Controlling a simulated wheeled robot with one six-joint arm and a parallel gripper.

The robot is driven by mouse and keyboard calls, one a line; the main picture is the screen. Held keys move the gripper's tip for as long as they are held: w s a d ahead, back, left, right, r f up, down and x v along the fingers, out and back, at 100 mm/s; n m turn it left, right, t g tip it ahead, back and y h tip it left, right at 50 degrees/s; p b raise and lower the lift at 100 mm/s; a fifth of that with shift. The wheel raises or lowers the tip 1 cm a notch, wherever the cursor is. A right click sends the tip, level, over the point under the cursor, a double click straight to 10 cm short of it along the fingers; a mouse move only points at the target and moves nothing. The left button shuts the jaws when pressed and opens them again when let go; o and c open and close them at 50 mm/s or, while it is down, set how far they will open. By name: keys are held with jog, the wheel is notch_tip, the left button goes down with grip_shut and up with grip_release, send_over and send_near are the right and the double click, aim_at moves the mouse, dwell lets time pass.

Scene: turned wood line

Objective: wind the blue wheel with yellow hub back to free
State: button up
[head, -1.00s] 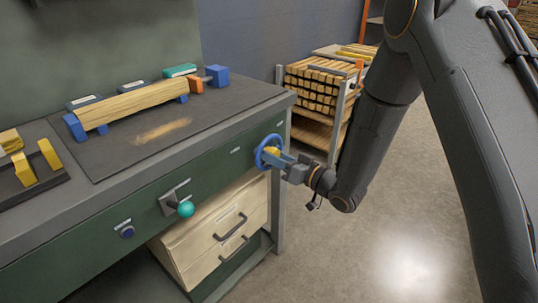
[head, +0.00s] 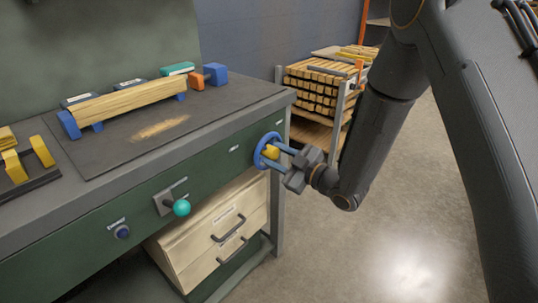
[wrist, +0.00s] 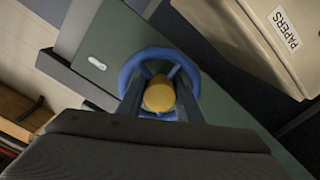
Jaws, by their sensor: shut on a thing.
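The blue wheel (head: 258,150) with its yellow hub (head: 271,152) is on the green front of the bench, near its right end. In the wrist view the blue rim (wrist: 149,54) forms a ring around the yellow hub (wrist: 159,96). My gripper (head: 273,153) reaches the wheel from the right. Its two fingers lie on either side of the hub inside the rim, and it is shut on the wheel. The fingers hide part of the rim and spokes. I cannot read any mark for the wheel's setting.
On the same front are a lever with a teal ball (head: 181,208) and a dark blue knob (head: 122,232). Cream drawers (head: 215,237) stand below. A turned wood piece (head: 130,101) lies on the bench top. A rack of wood (head: 318,88) stands behind; the floor at right is clear.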

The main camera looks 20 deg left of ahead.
aim_at(276, 155)
jog(key=n+b, duration=0.2)
jog(key=n, duration=0.4)
jog(key=shift+d+n, duration=0.1)
jog(key=shift+n, duration=0.2)
dwell(0.5)
jog(key=o, duration=0.8)
jog(key=shift+c, duration=0.2)
jog(key=shift+v, duration=3.9)
